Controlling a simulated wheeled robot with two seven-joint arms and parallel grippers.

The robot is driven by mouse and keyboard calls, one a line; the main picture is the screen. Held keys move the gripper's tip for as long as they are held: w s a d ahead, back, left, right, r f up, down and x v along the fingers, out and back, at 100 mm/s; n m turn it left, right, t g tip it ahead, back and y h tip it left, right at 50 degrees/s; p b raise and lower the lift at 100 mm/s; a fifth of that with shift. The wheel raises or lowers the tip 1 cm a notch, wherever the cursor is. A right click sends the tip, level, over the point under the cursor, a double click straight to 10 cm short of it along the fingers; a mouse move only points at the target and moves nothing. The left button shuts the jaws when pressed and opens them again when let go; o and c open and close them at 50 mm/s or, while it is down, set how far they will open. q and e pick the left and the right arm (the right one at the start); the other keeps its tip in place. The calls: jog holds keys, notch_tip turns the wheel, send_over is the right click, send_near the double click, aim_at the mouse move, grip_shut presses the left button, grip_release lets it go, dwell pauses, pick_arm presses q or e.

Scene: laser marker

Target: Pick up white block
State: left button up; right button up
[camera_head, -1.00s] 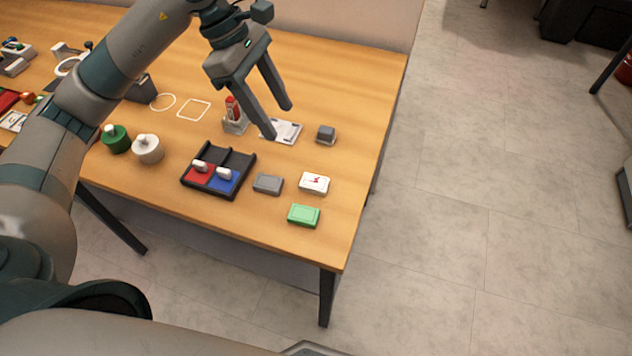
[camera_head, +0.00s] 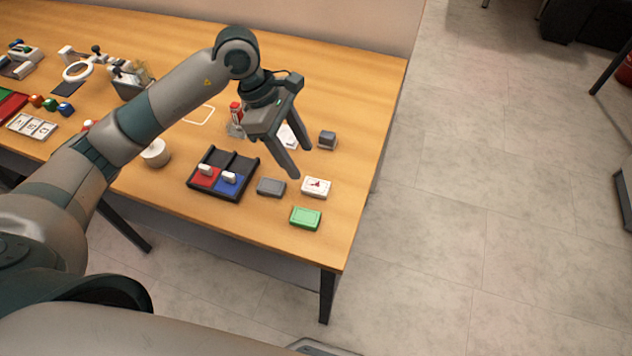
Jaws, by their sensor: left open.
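A white block (camera_head: 315,187) with a red mark on top lies flat near the right end of the wooden table. My left gripper (camera_head: 300,163) is open, with its fingers pointing down and to the right. Nothing shows between its fingers. In the picture its fingertips are just above and left of the white block, apart from it. Their exact height over the table is hard to tell. My right gripper is not in view.
A grey block (camera_head: 271,187) lies left of the white block, and a green block (camera_head: 305,217) in front. A black tray (camera_head: 226,155) with red and blue sections is farther left. A dark grey block (camera_head: 327,140) stands behind. The table's right edge is close.

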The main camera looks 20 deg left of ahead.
aim_at(315, 185)
pick_arm(q)
jog(key=shift+p+x, duration=0.3)
jog(key=shift+x, duration=1.05)
jog(key=shift+s+d+f+p, duration=0.2)
jog(key=shift+d+f+p, duration=0.2)
jog(key=shift+p, duration=0.2)
jog(key=x, duration=0.1)
jog(key=p+x, duration=0.1)
jog(key=x, duration=0.1)
jog(key=shift+s+r+p, duration=0.1)
jog(key=shift+s+p, duration=0.15)
jog(key=shift+p, duration=0.1)
jog(key=shift+w+d+f, duration=0.1)
jog(key=shift+d+f, duration=0.15)
jog(key=shift+f, duration=0.4)
jog(key=c, duration=1.1)
